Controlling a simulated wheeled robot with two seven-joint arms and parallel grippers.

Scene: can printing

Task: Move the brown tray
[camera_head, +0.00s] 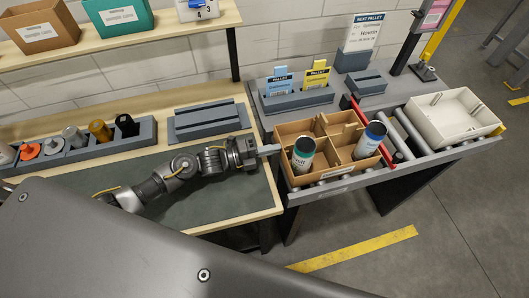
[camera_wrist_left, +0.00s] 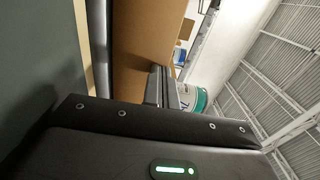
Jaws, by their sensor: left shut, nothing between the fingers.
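The brown tray (camera_head: 362,164) sits on the roller conveyor at the right, divided into compartments. The fingers are shut and empty. In the left wrist view the fingers (camera_wrist_left: 165,88) are close to the brown tray wall (camera_wrist_left: 142,45), with the green-topped can (camera_wrist_left: 199,101) just beyond. I cannot tell whether they touch the wall. My right gripper is not in view.
A white bin (camera_head: 452,115) sits farther right on the rollers. Pallet card holders (camera_head: 297,101) stand behind the tray. A grey rack (camera_head: 90,150) with several tools is at the left.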

